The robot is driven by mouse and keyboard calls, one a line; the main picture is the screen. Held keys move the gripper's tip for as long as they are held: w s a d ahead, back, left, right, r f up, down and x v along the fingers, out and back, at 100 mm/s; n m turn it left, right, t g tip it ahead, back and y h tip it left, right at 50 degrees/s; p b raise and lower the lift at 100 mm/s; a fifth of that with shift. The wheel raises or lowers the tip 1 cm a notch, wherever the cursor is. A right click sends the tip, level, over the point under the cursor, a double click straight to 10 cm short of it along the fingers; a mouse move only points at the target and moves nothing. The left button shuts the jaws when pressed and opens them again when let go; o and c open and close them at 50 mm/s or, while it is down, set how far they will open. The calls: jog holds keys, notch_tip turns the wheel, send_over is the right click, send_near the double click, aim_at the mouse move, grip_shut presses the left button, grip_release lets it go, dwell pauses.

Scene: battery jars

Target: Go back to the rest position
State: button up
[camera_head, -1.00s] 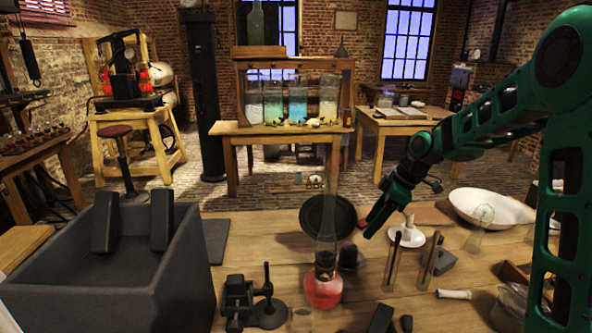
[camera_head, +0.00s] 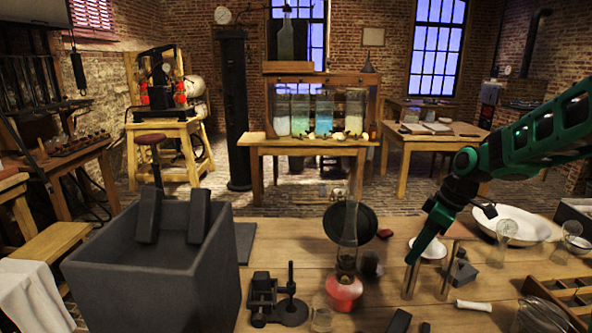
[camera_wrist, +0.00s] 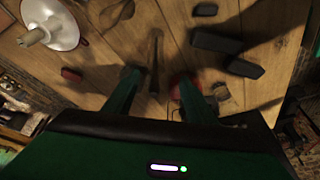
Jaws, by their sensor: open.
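My gripper (camera_head: 412,262) is green and points down over the right half of the workbench. In the wrist view its two fingers (camera_wrist: 160,82) stand apart with nothing held between them. In the head view a tall glass lamp with a red base (camera_head: 344,291) stands just left of my gripper. A pair of upright wooden posts (camera_head: 446,270) stands close to the gripper's tip; whether they touch it I cannot tell. A white shade-like object on a stand (camera_head: 428,250) is partly behind the gripper, and it also shows in the wrist view (camera_wrist: 58,30).
A dark grey open bin (camera_head: 150,290) fills the bench's left side. A black clamp (camera_head: 265,297), a round black dish (camera_head: 350,222), a white bowl (camera_head: 515,228) and a compartmented wooden tray (camera_head: 560,295) stand on the bench.

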jog(key=s+d+m+h, duration=0.1)
jog(key=s+d+m, duration=0.2)
jog(key=s, duration=0.8)
jog(key=s+d+r+m+g+h, duration=0.1)
jog(key=s+d+m, duration=0.2)
jog(key=s+m, duration=0.5)
jog(key=s+d+m+h, duration=0.1)
jog(key=s+d+m, duration=0.2)
jog(key=s, duration=1.2)
jog(key=m, duration=0.3)
jog(key=shift+d+r+g, duration=0.2)
jog(key=shift+d+g, duration=0.1)
jog(key=shift+g, duration=0.1)
